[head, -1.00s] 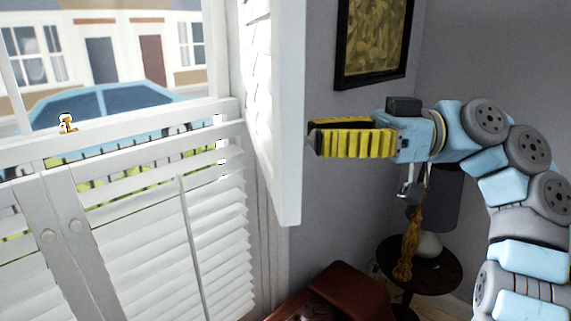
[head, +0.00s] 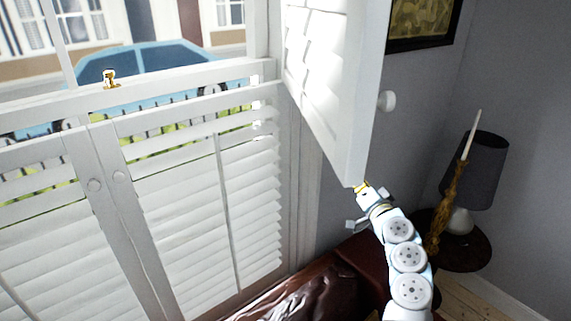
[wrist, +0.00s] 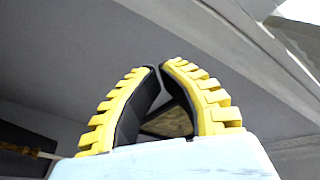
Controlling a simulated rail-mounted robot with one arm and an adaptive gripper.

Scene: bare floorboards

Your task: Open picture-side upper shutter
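The picture-side upper shutter (head: 335,85) is a white louvred panel at the right side of the window. It stands swung out from the window at an angle. A round white knob (head: 388,101) shows at its far side. The framed picture (head: 425,22) hangs on the wall beyond it. My gripper (head: 360,187) is at the lower outer corner of the shutter, mostly hidden behind it; I cannot tell whether they touch. In the wrist view, its yellow fingers (wrist: 160,68) meet almost tip to tip with nothing between the tips. Pale panels show at upper right there.
Closed white lower shutters (head: 200,200) with small knobs cover the lower window. A brass latch (head: 110,79) sits on the window rail. A dark red leather seat (head: 320,290) is below. A candle on a twisted stand (head: 450,200) and a dark lamp (head: 475,165) stand at right.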

